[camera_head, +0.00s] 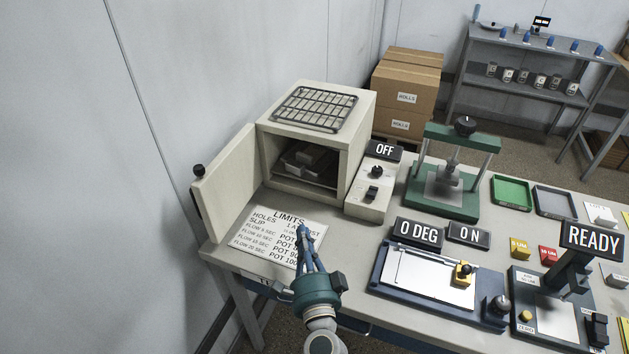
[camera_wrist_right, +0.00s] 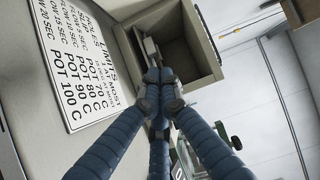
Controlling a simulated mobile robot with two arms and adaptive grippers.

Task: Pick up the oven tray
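The oven (camera_head: 351,148) is a cream box with its door (camera_head: 228,190) swung open to the left. A dark wire rack (camera_head: 340,118) lies flat on its top. Inside are greyish pieces on a dark surface (camera_head: 309,162); shadow hides the detail, and I cannot tell which of these is the oven tray. My right gripper (camera_head: 304,235) is over the table in front of the oven, near the limits card, apart from the rack and oven. Its blue fingers also show in the right wrist view (camera_wrist_right: 157,82), their tips together with nothing seen between them. My left gripper is out of view.
A white limits card (camera_head: 270,238) lies before the oven. A control box (camera_head: 373,190) marked OFF stands at the oven's right. A green press (camera_head: 443,203) and a blue-framed coating board (camera_head: 425,278) stand further right. The open door bounds the left side.

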